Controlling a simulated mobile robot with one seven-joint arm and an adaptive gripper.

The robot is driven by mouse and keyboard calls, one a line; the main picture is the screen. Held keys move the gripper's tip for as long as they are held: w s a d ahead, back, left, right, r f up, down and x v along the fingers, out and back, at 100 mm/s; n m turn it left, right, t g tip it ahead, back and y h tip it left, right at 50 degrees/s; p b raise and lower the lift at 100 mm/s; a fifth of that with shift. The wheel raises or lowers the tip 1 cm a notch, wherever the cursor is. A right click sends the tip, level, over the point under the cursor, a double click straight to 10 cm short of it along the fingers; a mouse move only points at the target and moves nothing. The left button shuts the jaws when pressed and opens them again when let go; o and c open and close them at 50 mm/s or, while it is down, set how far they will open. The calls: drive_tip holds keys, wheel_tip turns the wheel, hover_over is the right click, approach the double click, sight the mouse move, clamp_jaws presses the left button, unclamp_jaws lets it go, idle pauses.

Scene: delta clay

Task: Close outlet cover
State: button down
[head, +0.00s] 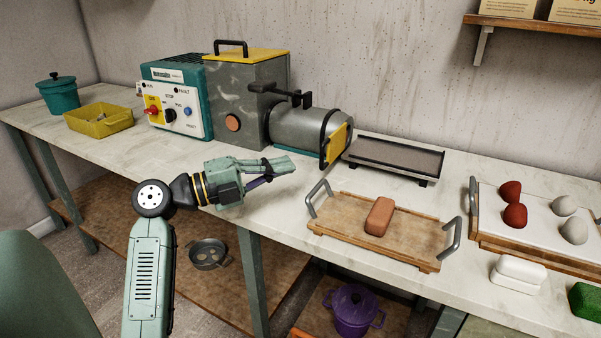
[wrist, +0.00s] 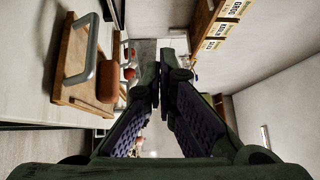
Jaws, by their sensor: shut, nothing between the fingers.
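The outlet cover (head: 337,144) is a yellow plate at the right end of the grey machine's horizontal barrel (head: 300,127). It stands on edge beside the dark end ring, and I cannot tell how far it is swung from the opening. My gripper (head: 291,164) is in front of the barrel, to the left of the cover and a little lower in the head view, apart from it. It points right and is shut with nothing in it. In the wrist view its fingertips (wrist: 161,77) meet; the cover cannot be made out there.
A low dark-topped stand (head: 395,158) is right of the cover. A wooden tray (head: 425,260) with a terracotta block (head: 379,216) lies right of my gripper; its handle also shows in the wrist view (wrist: 90,50). A control box (head: 178,95) is at left. Bare tabletop lies between.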

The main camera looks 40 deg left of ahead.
drive_tip(key=a+f, duration=0.1)
drive_tip(key=a+f+y, duration=0.1)
drive_tip(key=f, duration=0.1)
drive_tip(key=s+a+f+n+y, duration=0.1)
drive_tip(key=f, duration=0.1)
drive_tip(key=shift+f, duration=0.25)
drive_tip(key=shift+w+f, duration=0.2)
drive_tip(key=shift+w, duration=0.05)
drive_tip(key=p+x, duration=0.3)
drive_tip(key=x, duration=0.6)
drive_tip(key=shift+w+r, duration=0.1)
drive_tip(key=shift+w, duration=0.15)
drive_tip(key=w, duration=0.1)
drive_tip(key=w+a+p, duration=0.1)
drive_tip(key=w, duration=0.1)
drive_tip(key=shift+a, duration=0.15)
drive_tip(key=shift+w+a, duration=0.2)
drive_tip(key=shift+w, duration=0.15)
